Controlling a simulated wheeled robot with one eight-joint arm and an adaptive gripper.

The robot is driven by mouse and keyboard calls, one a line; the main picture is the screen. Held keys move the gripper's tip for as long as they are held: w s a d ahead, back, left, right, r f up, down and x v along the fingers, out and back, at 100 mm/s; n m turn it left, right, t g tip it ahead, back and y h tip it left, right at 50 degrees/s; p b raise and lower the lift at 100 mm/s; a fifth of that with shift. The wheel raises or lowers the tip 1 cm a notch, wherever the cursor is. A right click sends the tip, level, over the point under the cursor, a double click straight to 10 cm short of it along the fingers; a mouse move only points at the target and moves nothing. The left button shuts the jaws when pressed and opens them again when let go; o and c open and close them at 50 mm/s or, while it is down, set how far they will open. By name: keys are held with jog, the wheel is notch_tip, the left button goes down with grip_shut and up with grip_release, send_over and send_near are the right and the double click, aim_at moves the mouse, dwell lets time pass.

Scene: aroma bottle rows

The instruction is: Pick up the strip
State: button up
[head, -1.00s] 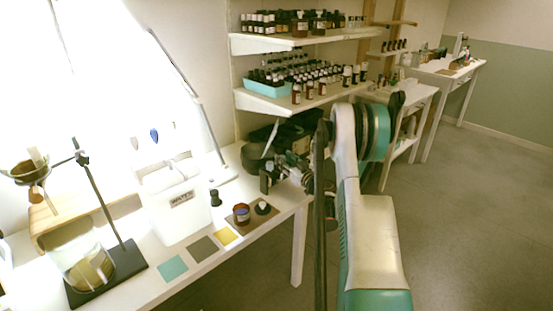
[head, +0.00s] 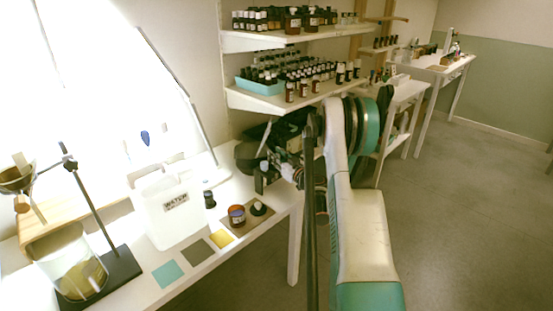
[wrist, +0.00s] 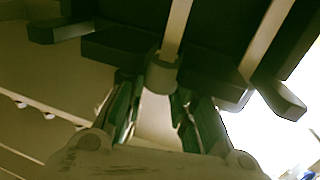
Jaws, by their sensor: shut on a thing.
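A thin pale strip (head: 268,136) stands up, slightly tilted, above my gripper (head: 261,177) in the head view. My gripper is over the right part of the white table, in front of dark equipment. In the wrist view a narrow pale strip (wrist: 177,28) runs upward from between the dark fingers of my gripper (wrist: 164,68). My gripper is shut on it. The strip's lower end is hidden by the fingers.
A brown jar (head: 237,215) and a dark bottle (head: 210,199) stand near a white WATER container (head: 175,220). A beaker (head: 72,262) and a stand are at left. Shelves of bottles (head: 285,100) hang behind my arm. The floor at right is clear.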

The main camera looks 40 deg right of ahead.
notch_tip(320, 180, up, 20)
jog(key=p, duration=0.6)
jog(key=shift+f+p, duration=0.15)
jog(key=shift+p, duration=0.25)
dwell(0.9)
